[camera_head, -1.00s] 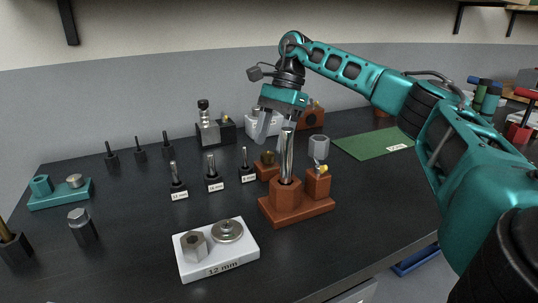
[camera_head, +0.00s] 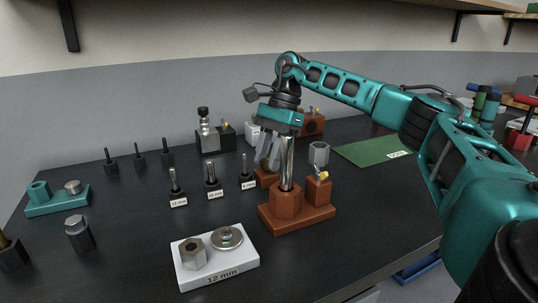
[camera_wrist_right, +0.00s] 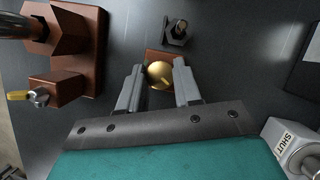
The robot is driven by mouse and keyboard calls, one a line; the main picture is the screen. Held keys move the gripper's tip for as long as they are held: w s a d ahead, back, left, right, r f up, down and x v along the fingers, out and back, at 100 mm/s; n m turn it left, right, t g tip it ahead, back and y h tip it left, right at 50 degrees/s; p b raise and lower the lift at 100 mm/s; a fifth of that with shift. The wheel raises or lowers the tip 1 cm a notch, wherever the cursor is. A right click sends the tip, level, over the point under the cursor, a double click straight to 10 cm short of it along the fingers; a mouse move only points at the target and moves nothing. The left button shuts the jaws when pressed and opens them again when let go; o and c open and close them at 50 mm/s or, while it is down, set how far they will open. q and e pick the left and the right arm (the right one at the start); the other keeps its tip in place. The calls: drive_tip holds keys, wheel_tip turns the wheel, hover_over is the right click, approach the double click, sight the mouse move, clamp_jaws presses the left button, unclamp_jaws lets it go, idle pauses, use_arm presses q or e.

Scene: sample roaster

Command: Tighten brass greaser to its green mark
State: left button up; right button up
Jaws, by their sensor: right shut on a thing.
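The brass greaser (camera_wrist_right: 160,75) is a round golden cap on a small red-brown block (camera_wrist_right: 157,57). In the wrist view it sits between the two grey fingers of my right gripper (camera_wrist_right: 158,82), which are closed on its sides. In the head view my right gripper (camera_head: 268,157) reaches down to the small block (camera_head: 265,179), behind the larger red-brown stand, and its fingers mostly hide the cap. My left gripper is not in view.
A red-brown stand (camera_head: 309,216) with a tall steel rod (camera_head: 286,165) and a small yellow-tipped valve (camera_head: 322,174) stands close in front of the gripper. A labelled post (camera_head: 247,181) stands to the left. A white 12 mm tray (camera_head: 235,265) lies nearer. A green mat (camera_head: 370,150) lies right.

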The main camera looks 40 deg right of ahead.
drive_tip(key=shift+c, duration=1.3)
